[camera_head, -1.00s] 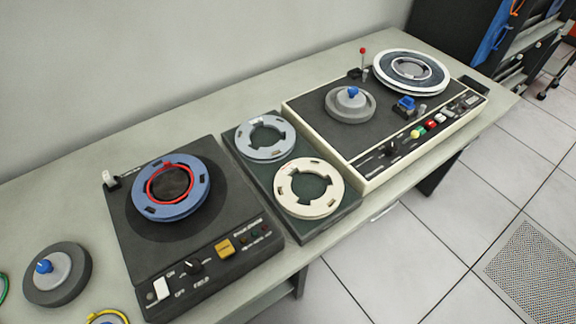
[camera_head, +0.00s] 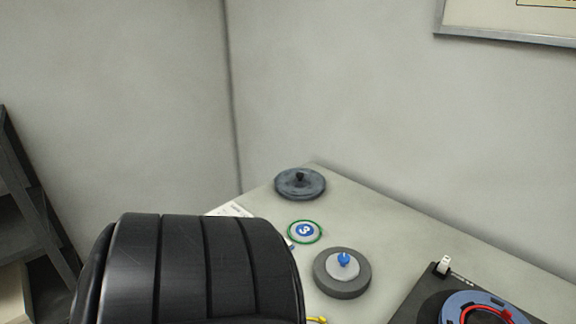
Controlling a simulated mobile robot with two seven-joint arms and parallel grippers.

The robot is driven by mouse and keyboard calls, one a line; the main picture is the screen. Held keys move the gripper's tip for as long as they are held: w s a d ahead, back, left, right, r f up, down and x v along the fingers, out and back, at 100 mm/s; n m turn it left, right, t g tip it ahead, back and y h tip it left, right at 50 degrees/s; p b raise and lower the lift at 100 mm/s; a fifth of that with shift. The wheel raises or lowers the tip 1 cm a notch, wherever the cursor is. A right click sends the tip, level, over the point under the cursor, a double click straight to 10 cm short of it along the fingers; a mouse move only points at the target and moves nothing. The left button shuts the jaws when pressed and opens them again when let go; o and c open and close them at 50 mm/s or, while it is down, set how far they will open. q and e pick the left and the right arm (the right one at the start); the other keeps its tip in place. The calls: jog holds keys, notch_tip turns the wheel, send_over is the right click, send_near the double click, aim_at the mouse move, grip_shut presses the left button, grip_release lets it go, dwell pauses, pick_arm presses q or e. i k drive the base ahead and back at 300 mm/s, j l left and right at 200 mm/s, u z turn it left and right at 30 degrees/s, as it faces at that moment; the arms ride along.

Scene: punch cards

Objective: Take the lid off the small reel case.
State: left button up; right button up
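A second round, blue-grey case with a lid (camera_head: 300,181) and a dark knob (camera_head: 300,176) sits at the bench's far corner. I cannot tell for sure which of the two is the small reel case. Neither of my grippers is in view.
A green-rimmed reel (camera_head: 304,232) lies between the cases. A large black ribbed thing, like a chair back (camera_head: 200,270), covers the lower left. A tape deck with a blue reel (camera_head: 455,305) stands lower right. Dark shelving (camera_head: 25,200) is at far left.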

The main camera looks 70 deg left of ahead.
aim_at(294, 184)
jog(key=u, duration=2.25)
